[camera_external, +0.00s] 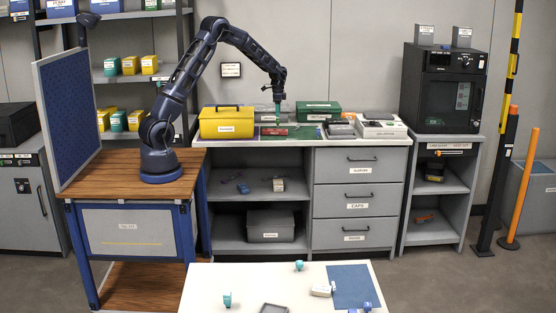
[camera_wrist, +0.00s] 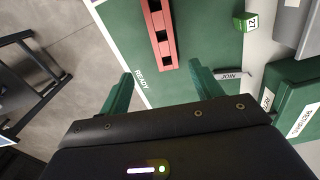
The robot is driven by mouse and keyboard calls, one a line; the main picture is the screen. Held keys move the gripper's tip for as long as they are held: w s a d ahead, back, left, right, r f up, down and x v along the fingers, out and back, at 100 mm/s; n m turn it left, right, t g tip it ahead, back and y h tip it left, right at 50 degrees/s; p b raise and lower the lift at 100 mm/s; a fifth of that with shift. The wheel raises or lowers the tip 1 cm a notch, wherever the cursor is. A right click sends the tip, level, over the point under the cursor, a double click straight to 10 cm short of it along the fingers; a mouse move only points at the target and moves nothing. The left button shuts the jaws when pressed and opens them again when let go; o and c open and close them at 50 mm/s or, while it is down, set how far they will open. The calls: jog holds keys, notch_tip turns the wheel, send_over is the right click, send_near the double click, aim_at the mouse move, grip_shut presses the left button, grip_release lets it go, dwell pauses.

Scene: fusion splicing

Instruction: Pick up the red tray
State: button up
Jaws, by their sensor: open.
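The red tray (camera_wrist: 158,34) is a narrow bar with dark square slots. In the wrist view it lies on a green mat (camera_wrist: 208,32) at the top, just beyond my fingertips. In the external view the red tray (camera_external: 274,132) is small, on the counter right of the yellow box. My gripper (camera_wrist: 160,80) is open, with its two green fingers apart and nothing between them. In the external view my gripper (camera_external: 277,112) points down above the counter near the tray, apart from it as far as I can see.
A yellow toolbox (camera_external: 227,123) stands left of the tray. A green case (camera_external: 318,110) stands behind and right. Grey items (camera_external: 340,129) lie to the right.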

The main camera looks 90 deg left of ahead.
send_over(278, 130)
notch_tip(278, 130, down, 6)
jog(key=shift+d+r, duration=0.1)
jog(key=shift+s+a+f, duration=0.1)
jog(key=shift+a+f, duration=0.05)
jog(key=shift+f, duration=1.15)
jog(key=shift+s+a+f, duration=0.1)
jog(key=shift+f, duration=1.2)
jog(key=c, duration=1.2)
jog(key=shift+w+r, duration=0.1)
jog(key=shift+r, duration=0.05)
